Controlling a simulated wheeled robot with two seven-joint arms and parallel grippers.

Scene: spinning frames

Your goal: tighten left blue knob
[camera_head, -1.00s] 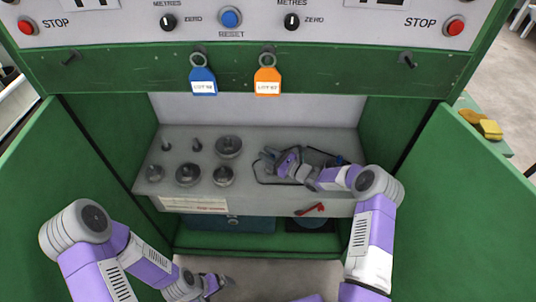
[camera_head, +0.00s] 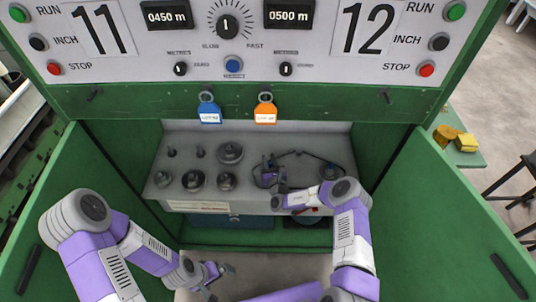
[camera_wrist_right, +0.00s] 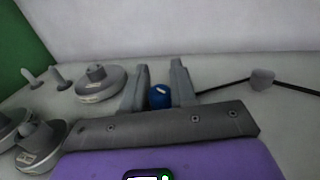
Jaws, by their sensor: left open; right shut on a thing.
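The blue knob (camera_wrist_right: 158,95) sits between the two fingers of my right gripper (camera_wrist_right: 159,88) in the right wrist view. The fingers stand close on either side of it, and its lower part is hidden by the gripper body. In the head view my right gripper (camera_head: 267,172) is over the right half of the grey shelf, and the knob is too small there to make out clearly. My left gripper (camera_head: 217,273) is open and empty, low in front of the cabinet and well below the shelf.
Several grey round weights (camera_head: 193,180) stand on the left of the shelf (camera_head: 240,193). A dark thin line (camera_head: 312,153) runs behind my right gripper. Green doors (camera_head: 75,195) stand open on both sides. Blue (camera_head: 210,116) and orange (camera_head: 265,116) tags hang above.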

